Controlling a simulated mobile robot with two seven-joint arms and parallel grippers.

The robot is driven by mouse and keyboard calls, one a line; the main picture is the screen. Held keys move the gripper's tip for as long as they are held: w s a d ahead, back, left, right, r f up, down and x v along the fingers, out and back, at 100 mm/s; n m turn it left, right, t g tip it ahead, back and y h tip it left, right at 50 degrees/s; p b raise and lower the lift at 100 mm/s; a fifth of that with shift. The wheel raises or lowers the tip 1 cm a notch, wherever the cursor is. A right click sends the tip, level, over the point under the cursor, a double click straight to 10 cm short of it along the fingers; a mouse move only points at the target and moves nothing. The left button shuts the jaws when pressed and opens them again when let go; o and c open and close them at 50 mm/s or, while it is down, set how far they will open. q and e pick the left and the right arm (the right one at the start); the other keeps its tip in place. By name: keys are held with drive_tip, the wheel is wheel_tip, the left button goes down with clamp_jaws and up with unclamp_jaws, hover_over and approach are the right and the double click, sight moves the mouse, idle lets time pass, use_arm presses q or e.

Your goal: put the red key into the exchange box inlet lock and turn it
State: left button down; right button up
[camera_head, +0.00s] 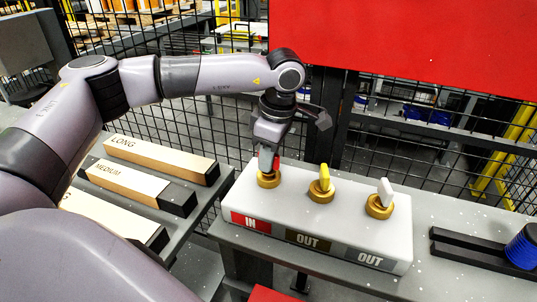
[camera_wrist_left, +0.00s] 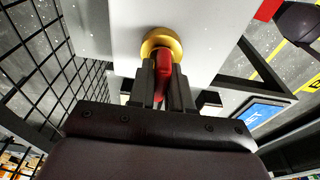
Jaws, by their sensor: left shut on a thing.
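The white exchange box (camera_head: 333,225) stands on a grey bench with three brass locks on top. The inlet lock (camera_head: 268,179) is at the left, above the red IN label (camera_head: 250,221). My left gripper (camera_head: 269,150) is above this lock and shut on the red key (camera_head: 275,163). In the left wrist view the red key (camera_wrist_left: 163,72) sits between the fingers (camera_wrist_left: 163,88), its far end against the brass lock (camera_wrist_left: 161,42). I cannot tell how deep it is in the lock. My right gripper is not in view.
A yellow key (camera_head: 325,177) and a white key (camera_head: 385,190) stand in the two OUT locks. Wooden blocks marked LONG (camera_head: 160,157) and MEDIUM (camera_head: 135,185) lie left. A blue spool (camera_head: 523,248) is at right. A mesh fence (camera_head: 222,130) runs behind.

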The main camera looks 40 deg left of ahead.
use_arm(q)
drive_tip(key=shift+f, duration=0.4)
drive_tip(key=c, duration=1)
unclamp_jaws()
drive_tip(key=shift+r, duration=0.1)
drive_tip(key=shift+o, duration=0.2)
drive_tip(key=r, duration=0.4)
drive_tip(key=d+r, duration=0.1)
drive_tip(key=r, duration=0.2)
drive_tip(key=shift+w, duration=0.15)
